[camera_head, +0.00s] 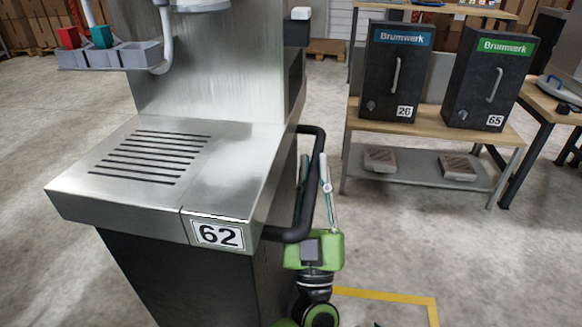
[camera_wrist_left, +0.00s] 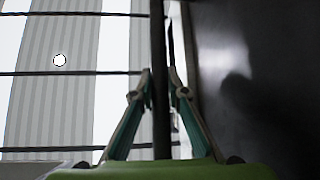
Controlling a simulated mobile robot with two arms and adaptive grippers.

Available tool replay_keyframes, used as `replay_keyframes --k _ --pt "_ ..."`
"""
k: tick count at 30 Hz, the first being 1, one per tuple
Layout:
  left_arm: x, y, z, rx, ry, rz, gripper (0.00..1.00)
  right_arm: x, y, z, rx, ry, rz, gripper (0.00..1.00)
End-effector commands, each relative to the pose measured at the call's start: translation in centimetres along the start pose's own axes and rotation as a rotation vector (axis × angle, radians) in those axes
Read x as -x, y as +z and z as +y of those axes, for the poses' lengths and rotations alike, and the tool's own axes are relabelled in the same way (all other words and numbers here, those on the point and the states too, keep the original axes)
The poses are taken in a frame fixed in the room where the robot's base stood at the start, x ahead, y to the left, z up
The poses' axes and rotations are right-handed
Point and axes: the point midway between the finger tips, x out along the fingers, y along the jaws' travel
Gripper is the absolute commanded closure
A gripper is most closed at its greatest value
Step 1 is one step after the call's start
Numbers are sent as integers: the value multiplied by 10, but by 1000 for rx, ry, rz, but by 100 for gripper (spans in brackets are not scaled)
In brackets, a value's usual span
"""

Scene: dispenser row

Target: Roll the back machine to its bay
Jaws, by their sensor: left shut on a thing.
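A steel-topped machine numbered 62 (camera_head: 235,170) with a slotted drip tray and dark lower body stands large at the left of the head view. Its black side handle (camera_head: 312,131) loops out on the right side. My left gripper (camera_head: 314,168), green with slim fingers, is beside the machine and shut on this handle. In the left wrist view, the fingers (camera_wrist_left: 160,85) lie on either side of the dark upright bar of the handle (camera_wrist_left: 160,35). My right gripper is not in view. Whether 62 is the back machine, I cannot tell.
A yellow floor line (camera_head: 390,295) makes a corner right of my left gripper. A wooden-topped bench (camera_head: 430,127) holds dark Brumwerk cabinets 26 (camera_head: 395,75) and 65 (camera_head: 487,80). Bare concrete lies between machine and bench. A grey bin rack (camera_head: 110,57) hangs on the machine's left.

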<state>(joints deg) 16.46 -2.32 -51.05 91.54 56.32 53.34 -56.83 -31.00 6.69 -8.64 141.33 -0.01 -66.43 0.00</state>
Motion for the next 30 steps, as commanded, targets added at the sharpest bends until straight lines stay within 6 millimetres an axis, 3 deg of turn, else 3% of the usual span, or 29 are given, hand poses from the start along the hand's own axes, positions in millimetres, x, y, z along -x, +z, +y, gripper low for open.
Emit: replay_keyframes --k 13,14,15,26,30 --pt "-1 2 -5 -3 -23 2 100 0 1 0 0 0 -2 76" --pt "-1 2 -5 -3 -23 2 78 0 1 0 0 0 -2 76" --pt "-1 2 -5 -3 -23 2 68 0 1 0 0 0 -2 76" --pt "1 2 -2 -1 -16 1 68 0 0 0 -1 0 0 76" --pt "14 3 -2 -2 -16 -1 68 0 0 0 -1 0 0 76"
